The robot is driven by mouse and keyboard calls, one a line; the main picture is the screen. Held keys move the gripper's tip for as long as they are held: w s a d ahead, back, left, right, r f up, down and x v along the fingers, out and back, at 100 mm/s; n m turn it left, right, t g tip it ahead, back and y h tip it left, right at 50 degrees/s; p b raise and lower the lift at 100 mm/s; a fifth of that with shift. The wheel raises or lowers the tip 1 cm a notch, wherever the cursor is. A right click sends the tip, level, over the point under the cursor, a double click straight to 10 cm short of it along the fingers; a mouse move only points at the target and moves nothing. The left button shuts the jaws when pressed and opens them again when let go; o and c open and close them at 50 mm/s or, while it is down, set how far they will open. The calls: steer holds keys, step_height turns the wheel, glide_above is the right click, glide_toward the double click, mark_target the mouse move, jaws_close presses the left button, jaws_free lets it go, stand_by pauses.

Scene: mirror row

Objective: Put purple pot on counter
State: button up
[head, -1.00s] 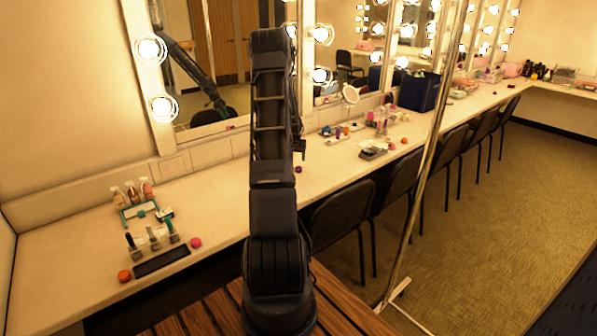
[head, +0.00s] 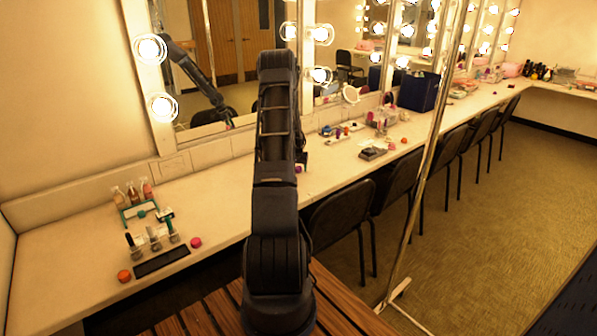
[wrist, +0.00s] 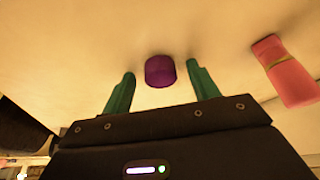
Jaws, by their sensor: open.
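The purple pot (wrist: 160,71) is a small, squat cylinder on the pale counter surface in the wrist view. It also shows as a small purple spot (head: 298,169) beside my arm in the head view, partly hidden. My gripper (wrist: 160,69) is open, with its two green fingers on either side of the pot. A gap shows between the pot and each finger. In the head view my arm hides most of my gripper. The counter (head: 90,237) runs along the mirrors.
A pink object with a tan band (wrist: 285,72) lies right of my gripper in the wrist view. Bottles, a green-edged tray (head: 140,212), a red-orange pot (head: 124,276) and a pink pot (head: 196,242) stand on the left counter. A metal pole (head: 430,165) and chairs (head: 343,212) stand right.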

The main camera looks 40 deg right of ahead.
steer(key=shift+c, duration=0.2)
steer(key=c, duration=1.1)
step_height(320, 180, up, 20)
steer(key=w+a+f+n+y, duration=0.1)
steer(key=w+a+f+n, duration=0.15)
steer(key=a, duration=0.75)
steer(key=w+a+f+n+t, duration=0.1)
steer(key=w+a+f, duration=0.3)
steer(key=a, duration=0.6)
steer(key=w+a+f+n+y, duration=0.1)
steer(key=w+a+f+n, duration=0.15)
steer(key=a, duration=0.65)
steer(key=a+f+n, duration=0.1)
steer(key=a+f, duration=0.1)
steer(key=a, duration=0.7)
steer(key=s+a+f+n+y, duration=0.1)
steer(key=a+f, duration=0.1)
steer(key=a, duration=0.7)
steer(key=s+a+f+n, duration=0.1)
steer(key=a+f+n, duration=0.1)
steer(key=a, duration=0.7)
steer(key=shift+s+a+f+t, duration=0.15)
steer(key=shift+a+f+t, duration=0.05)
steer(key=shift+t, duration=0.1)
